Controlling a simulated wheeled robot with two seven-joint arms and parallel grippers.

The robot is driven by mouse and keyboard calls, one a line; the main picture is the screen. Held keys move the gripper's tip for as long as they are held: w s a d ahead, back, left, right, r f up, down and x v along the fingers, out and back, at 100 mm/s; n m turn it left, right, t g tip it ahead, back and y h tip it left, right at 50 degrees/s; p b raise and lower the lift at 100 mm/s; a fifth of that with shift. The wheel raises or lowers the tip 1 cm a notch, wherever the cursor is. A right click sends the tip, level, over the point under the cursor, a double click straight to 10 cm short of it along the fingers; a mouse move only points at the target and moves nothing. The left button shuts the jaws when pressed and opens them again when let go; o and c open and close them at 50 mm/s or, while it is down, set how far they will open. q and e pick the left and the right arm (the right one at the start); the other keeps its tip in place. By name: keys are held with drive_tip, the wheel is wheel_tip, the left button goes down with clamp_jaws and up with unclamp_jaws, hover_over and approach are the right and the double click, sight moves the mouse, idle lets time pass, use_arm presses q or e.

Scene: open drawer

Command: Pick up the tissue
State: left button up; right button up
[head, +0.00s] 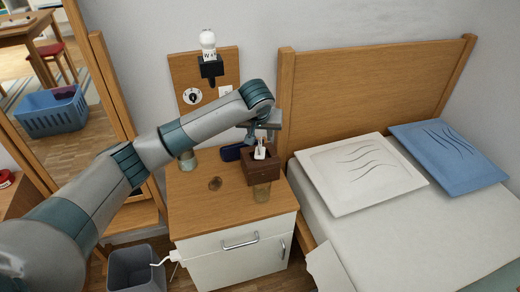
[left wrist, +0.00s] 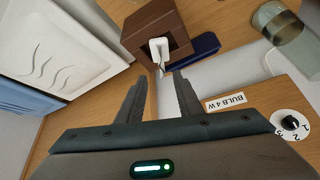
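A white tissue (head: 260,152) stands up out of the top of a dark brown tissue box (head: 262,177) on the wooden nightstand. My left gripper (head: 262,138) is just above the tissue in the head view. In the left wrist view the left gripper (left wrist: 161,84) is open, with empty space between its two fingers. The tissue (left wrist: 159,48) and the box (left wrist: 150,26) lie straight ahead of the fingertips, and the tissue appears apart from them. My right gripper is in neither view.
A dark blue case (head: 231,154) lies behind the box, and a glass jar (head: 187,160) stands at the back left. A wall panel (head: 186,74) with a lamp rises behind. The bed (head: 345,210) is at right.

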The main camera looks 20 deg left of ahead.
sight(260, 140)
use_arm(q)
drive_tip(key=shift+x, duration=2.6)
drive_tip(key=shift+s+a, duration=0.15)
drive_tip(key=shift+a, duration=0.05)
clamp_jaws()
